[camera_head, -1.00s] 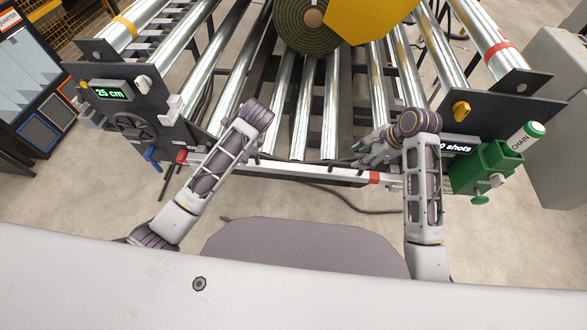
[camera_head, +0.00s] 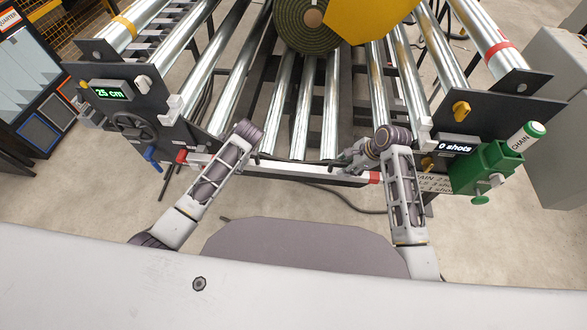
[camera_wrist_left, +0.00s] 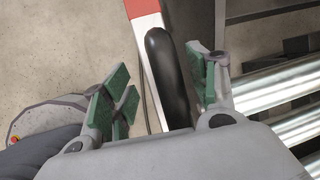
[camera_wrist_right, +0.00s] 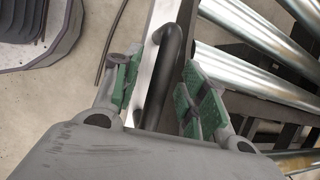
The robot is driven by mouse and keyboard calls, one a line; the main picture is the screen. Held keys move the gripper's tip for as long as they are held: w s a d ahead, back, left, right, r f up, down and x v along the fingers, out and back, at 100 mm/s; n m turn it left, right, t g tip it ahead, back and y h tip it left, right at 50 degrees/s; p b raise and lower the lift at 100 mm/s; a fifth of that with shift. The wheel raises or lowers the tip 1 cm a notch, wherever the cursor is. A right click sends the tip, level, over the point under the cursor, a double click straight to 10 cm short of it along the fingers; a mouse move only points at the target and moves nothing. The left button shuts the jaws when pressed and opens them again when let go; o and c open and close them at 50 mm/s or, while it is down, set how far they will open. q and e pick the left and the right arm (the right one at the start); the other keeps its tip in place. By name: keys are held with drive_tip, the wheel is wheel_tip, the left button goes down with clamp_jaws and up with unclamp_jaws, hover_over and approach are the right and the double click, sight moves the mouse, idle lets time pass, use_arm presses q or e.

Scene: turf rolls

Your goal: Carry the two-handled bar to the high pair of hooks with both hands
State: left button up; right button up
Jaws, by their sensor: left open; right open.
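The two-handled bar (camera_head: 318,174) is a pale straight bar with red near its ends, lying across the front of the roller frame. My left gripper (camera_wrist_left: 160,76) is open, its green-padded fingers on either side of one black handle (camera_wrist_left: 163,62). My right gripper (camera_wrist_right: 161,86) is open around the other black handle (camera_wrist_right: 165,62), a finger on each side. In the head view the right gripper (camera_head: 350,158) shows beside its wrist; the left one is mostly hidden by its arm. I cannot clearly make out the high hooks.
Steel rollers (camera_head: 301,110) lie behind the bar, with a turf roll (camera_head: 300,35) at the back. Dark side panels carry a "25 cm" display (camera_head: 110,93) and a "0 shots" display (camera_head: 456,146). A green holder (camera_head: 482,170) stands right. A cable (camera_wrist_right: 112,40) lies on the floor.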

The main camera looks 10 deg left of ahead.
use_arm(q)
drive_tip(key=shift+f, duration=0.1)
use_arm(e)
drive_tip(key=shift+f, duration=0.1)
use_arm(q)
drive_tip(key=c, duration=0.9)
use_arm(e)
drive_tip(key=c, duration=0.9)
use_arm(q)
clamp_jaws()
use_arm(e)
clamp_jaws()
use_arm(q)
drive_tip(key=shift+w, duration=0.1)
use_arm(e)
drive_tip(key=shift+w, duration=0.1)
